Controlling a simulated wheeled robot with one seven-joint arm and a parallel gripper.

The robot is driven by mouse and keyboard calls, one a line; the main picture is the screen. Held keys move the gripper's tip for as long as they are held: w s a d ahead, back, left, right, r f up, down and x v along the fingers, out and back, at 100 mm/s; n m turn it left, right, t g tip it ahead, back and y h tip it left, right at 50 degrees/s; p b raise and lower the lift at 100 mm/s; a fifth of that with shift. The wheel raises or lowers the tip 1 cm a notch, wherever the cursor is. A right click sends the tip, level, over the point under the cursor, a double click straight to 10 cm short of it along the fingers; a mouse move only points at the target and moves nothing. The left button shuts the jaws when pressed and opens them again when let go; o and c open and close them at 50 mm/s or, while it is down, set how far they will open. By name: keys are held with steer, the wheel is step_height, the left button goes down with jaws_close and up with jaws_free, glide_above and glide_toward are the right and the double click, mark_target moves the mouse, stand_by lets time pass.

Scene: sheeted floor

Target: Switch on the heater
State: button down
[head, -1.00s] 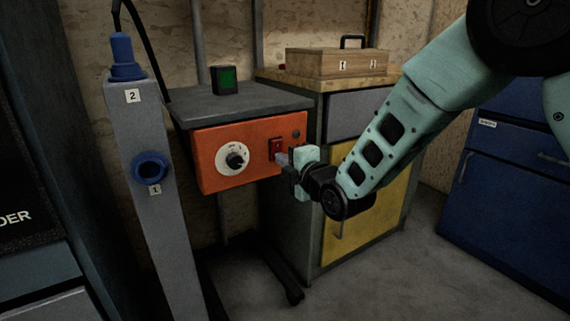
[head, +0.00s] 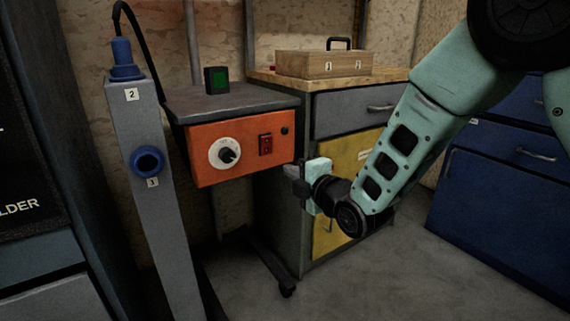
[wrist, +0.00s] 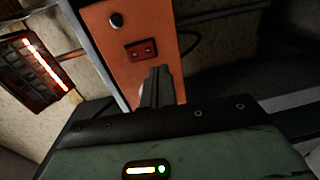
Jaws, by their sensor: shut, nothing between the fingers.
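The orange control box (head: 240,172) hangs under a grey top. Its front has a white dial with a black knob (head: 224,153), a red rocker switch (head: 265,145) and a small black button (head: 285,131). In the wrist view the switch (wrist: 141,49) lies just beyond my fingers. A heater with glowing orange bars (wrist: 36,72) shows at the left of the wrist view. My gripper (head: 289,173) is shut and empty, to the right of and below the switch, apart from the box. It also shows in the wrist view (wrist: 158,73). The dial is hidden there.
A grey post (head: 150,220) with a blue plug (head: 123,60) and a blue socket (head: 148,161) stands left of the box. A cabinet with a yellow door (head: 350,160) stands behind my gripper, with a wooden case (head: 322,64) on top. Blue drawers (head: 500,200) stand at right.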

steer(key=shift+f+p+v, duration=0.15)
steer(key=shift+f+v, duration=0.05)
steer(key=shift+v, duration=0.65)
steer(key=shift+f+p+v, duration=0.1)
steer(key=shift+f+v, duration=0.05)
steer(key=shift+v, duration=0.75)
steer(key=shift+f+p+v, duration=0.15)
steer(key=shift+f+v, duration=0.05)
steer(key=shift+v, duration=0.65)
steer(key=s+d+m+g+h, duration=0.3)
steer(key=s+m+g, duration=0.25)
steer(key=s, duration=0.55)
steer(key=s+d+m+g+h, duration=0.35)
steer(key=s+m, duration=0.25)
steer(key=s, duration=0.5)
steer(key=s+d+m+g+h, duration=0.35)
steer(key=s+m+g, duration=0.2)
steer(key=s, duration=0.55)
step_height(320, 180, up, 34)
steer(key=y+p, duration=0.1)
steer(key=p, duration=3.4)
steer(key=shift+w+p, duration=0.3)
steer(key=shift+p, duration=0.1)
